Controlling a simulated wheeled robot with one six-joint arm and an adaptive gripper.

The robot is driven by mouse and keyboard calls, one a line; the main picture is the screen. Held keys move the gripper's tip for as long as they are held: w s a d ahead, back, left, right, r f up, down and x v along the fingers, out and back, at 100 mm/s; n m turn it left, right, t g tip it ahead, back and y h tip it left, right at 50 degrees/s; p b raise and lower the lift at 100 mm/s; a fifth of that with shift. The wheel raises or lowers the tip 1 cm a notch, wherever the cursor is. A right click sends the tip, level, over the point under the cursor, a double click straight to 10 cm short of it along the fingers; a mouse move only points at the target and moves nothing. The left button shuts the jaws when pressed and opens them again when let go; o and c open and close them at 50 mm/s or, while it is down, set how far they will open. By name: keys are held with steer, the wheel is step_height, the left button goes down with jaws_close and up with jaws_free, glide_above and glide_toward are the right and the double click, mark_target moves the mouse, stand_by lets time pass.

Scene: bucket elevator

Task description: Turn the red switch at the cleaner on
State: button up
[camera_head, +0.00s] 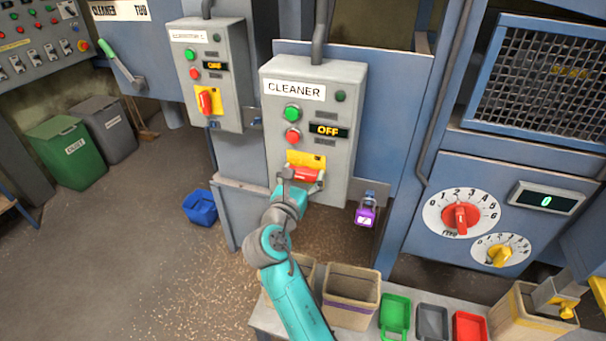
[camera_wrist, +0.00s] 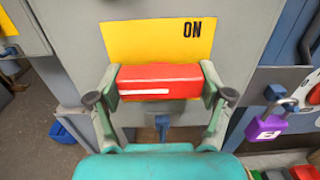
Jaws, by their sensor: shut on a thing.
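The grey cleaner box (camera_head: 345,105) hangs in the middle of the head view, with a "CLEANER" label, a green button, a red button and a display reading "OFF". The red switch (camera_head: 306,174) sits on a yellow plate (camera_head: 306,158) at its lower part. In the wrist view the red switch (camera_wrist: 158,82) lies horizontal, with a white line along it, below the word "ON" on the yellow plate (camera_wrist: 150,40). My gripper (camera_head: 302,180) is shut on the red switch, one finger at each end in the wrist view (camera_wrist: 159,88).
A purple padlock (camera_head: 365,215) hangs right of the cleaner box. A similar box (camera_head: 218,80) with its own red switch stands to the left. Bins and trays (camera_head: 350,290) stand on a bench below. Dials (camera_head: 461,215) are on the right panel.

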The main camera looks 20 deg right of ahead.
steer(key=m, duration=0.4)
steer(key=shift+m, duration=0.3)
steer(key=m, duration=0.9)
steer(key=shift+m, duration=2.2)
steer(key=o, duration=1.1)
